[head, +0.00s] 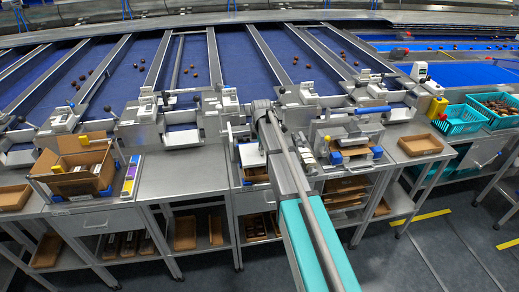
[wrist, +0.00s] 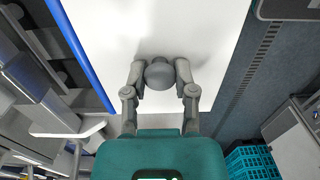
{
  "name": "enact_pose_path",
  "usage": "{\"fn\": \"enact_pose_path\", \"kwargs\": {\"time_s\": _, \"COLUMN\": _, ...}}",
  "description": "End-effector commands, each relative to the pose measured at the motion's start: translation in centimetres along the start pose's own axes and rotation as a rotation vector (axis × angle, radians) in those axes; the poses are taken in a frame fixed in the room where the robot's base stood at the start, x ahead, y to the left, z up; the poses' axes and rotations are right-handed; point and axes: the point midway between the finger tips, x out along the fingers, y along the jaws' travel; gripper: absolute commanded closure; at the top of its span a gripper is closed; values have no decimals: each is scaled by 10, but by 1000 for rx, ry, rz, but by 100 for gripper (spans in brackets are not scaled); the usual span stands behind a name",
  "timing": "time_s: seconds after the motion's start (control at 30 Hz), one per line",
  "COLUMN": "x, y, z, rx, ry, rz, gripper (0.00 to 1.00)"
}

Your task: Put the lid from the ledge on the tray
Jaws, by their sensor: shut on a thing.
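In the wrist view my gripper (wrist: 160,88) is shut on a round grey knob (wrist: 160,73). The knob stands on a wide white panel (wrist: 205,35), which looks like the lid and fills the upper middle of the view. In the head view my arm reaches from the bottom up to the bench middle and hides my fingertips. A white piece (head: 251,155) shows beside the arm there; I cannot tell whether it is the lid. An open brown tray (head: 420,146) sits on the bench to the right. I cannot tell which surface is the ledge.
A cardboard box (head: 78,165) stands on the left bench beside a colored strip holder (head: 131,175). A machine with a blue handle (head: 372,110) stands right of my arm. Teal crates (head: 459,120) are at the right. Clear steel bench (head: 185,175) lies left of my arm.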

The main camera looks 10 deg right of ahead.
Motion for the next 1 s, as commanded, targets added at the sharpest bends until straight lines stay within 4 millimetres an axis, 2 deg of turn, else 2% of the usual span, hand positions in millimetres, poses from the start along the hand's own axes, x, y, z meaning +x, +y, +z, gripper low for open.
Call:
{"fn": "enact_pose_path", "kwargs": {"time_s": 0.6, "x": 45, "y": 0, "z": -1, "rx": -1, "ry": 0, "rz": 0, "gripper": 99}}
{"fn": "enact_pose_path", "kwargs": {"time_s": 1.0, "x": 55, "y": 0, "z": -2, "rx": -2, "ry": 0, "rz": 0, "gripper": 99}}
